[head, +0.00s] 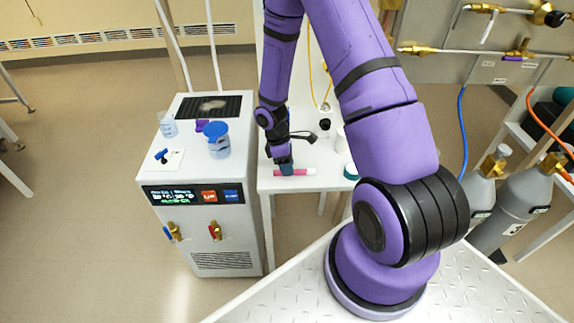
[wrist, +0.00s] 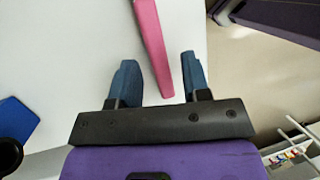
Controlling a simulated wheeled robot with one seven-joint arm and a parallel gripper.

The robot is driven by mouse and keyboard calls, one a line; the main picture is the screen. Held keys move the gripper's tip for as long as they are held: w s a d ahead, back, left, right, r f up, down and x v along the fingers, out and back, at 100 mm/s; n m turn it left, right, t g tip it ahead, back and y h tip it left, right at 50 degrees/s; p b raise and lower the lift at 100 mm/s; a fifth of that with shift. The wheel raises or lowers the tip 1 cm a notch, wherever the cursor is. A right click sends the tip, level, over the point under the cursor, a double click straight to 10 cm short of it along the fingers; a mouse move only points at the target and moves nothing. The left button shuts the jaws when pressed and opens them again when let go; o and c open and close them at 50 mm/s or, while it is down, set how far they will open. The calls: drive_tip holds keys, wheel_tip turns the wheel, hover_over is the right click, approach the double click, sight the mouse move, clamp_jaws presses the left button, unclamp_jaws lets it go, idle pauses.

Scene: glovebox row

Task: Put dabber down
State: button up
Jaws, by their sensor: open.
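The dabber, which I take to be the pink bar (head: 296,172), lies on the white bench top (head: 312,150) near its front edge. In the wrist view the pink bar (wrist: 152,40) runs from the top edge down to a narrow end in the space between my fingertips. My gripper (head: 285,168) is low over the bench at the bar. In the wrist view my gripper (wrist: 159,75) has its two blue fingers wide apart, with a gap visible on each side of the bar. The bar's far end is out of the wrist view.
Left of the bench stands a white chiller unit (head: 205,235) with a blue-lidded jug (head: 217,140), a beaker (head: 167,125) and a dark vent panel (head: 215,107) on top. A teal-lidded jar (head: 350,172) and a small black object (head: 324,124) are on the bench. Gas cylinders (head: 515,205) stand right.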

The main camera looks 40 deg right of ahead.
drive_tip(key=shift+r, duration=0.15)
wheel_tip(320, 180, up, 23)
drive_tip(key=w+a+m+t, duration=0.2)
drive_tip(key=s+a+r+m+t, duration=0.25)
drive_tip(key=s+r, duration=0.25)
drive_tip(key=r, duration=0.4)
drive_tip(key=s+a+r+m+t, duration=0.1)
drive_tip(key=s+a+r+m, duration=0.15)
drive_tip(key=s+r, duration=0.45)
drive_tip(key=s+a+r+m+t+y, duration=0.1)
drive_tip(key=s+a+r+m+t, duration=0.1)
drive_tip(key=s+r, duration=0.4)
drive_tip(key=s+m+t, duration=0.1)
drive_tip(key=s, duration=0.3)
drive_tip(key=shift+r+m, duration=0.2)
drive_tip(key=shift+m, duration=0.2)
